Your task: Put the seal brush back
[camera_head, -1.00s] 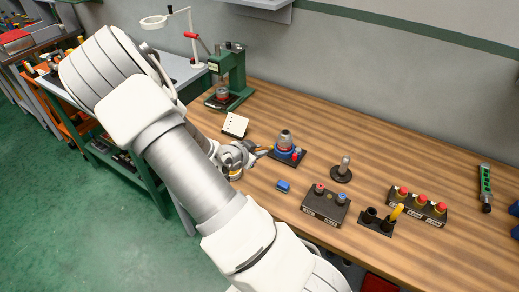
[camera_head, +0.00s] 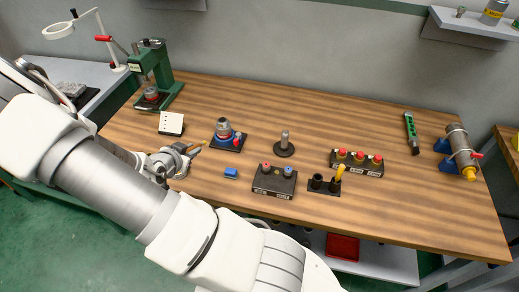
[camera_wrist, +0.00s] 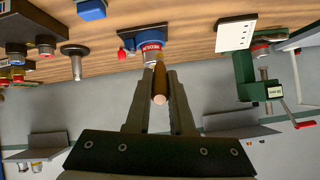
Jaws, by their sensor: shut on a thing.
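My gripper (camera_head: 186,151) is at the left part of the bench, left of the blue fixture. In the wrist view its two fingers (camera_wrist: 160,76) are shut on the wooden handle of a brush (camera_wrist: 160,86), which I take to be the seal brush. An orange-brown part of the brush (camera_head: 196,147) shows past the fingers in the head view; its bristles cannot be made out. A black two-cup holder (camera_head: 317,186) stands farther right on the bench. Its right cup holds a yellow-handled item (camera_head: 339,173); its left cup looks empty.
Near the gripper are a blue fixture (camera_head: 223,129), a small blue block (camera_head: 231,173) and a white card block (camera_head: 171,124). A black two-knob box (camera_head: 273,182), an upright metal post (camera_head: 284,141) and a red-button row (camera_head: 357,162) stand rightward. A green press (camera_head: 154,75) stands back left.

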